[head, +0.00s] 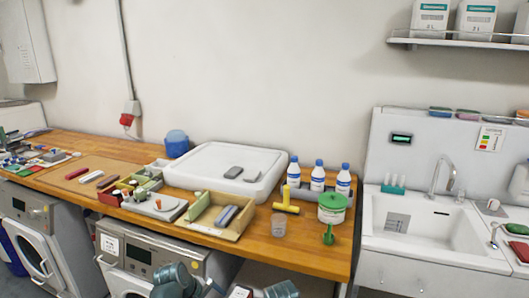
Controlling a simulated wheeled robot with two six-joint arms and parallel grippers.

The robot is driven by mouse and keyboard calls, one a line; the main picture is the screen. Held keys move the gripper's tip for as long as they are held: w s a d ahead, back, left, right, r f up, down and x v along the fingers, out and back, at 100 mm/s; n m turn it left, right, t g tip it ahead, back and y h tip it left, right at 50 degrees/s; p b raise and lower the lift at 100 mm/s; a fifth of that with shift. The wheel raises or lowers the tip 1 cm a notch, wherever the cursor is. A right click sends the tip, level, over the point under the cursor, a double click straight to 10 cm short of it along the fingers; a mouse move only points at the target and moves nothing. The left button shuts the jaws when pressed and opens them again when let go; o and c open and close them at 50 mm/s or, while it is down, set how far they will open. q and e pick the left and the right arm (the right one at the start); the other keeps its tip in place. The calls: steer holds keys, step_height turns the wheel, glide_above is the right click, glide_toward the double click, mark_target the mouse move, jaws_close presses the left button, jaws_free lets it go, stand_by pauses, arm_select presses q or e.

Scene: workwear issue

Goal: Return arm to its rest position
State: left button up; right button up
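Only rounded grey-green parts of my arms show at the bottom edge of the head view, in front of the washing machines and below the worktop. Neither gripper's fingers can be made out, so I cannot see whether they hold anything. The long wooden worktop (310,256) stands behind my arms, and no part of my arms visibly touches it.
The worktop carries a white tray (192,173), an open wooden box (243,222), several blue-capped bottles (318,176), a yellow tool (286,202), a clear cup (279,225) and a green-lidded tub (332,207). Washing machines (135,252) stand below; a sink (425,225) is right.

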arm_select(q)
steer(key=s+f+m+g+y, duration=0.2)
steer(key=s+m+g+y, duration=0.2)
steer(key=s+m, duration=0.5)
steer(key=s+d+r+m+p, duration=0.2)
steer(key=s+d+m, duration=0.2)
steer(key=d, duration=0.5)
steer(key=shift+s+d+r+m+g+y+p, duration=0.2)
steer(key=shift+d+r+m+g+y+p, duration=0.1)
steer(key=shift+d+m+y+p, duration=0.1)
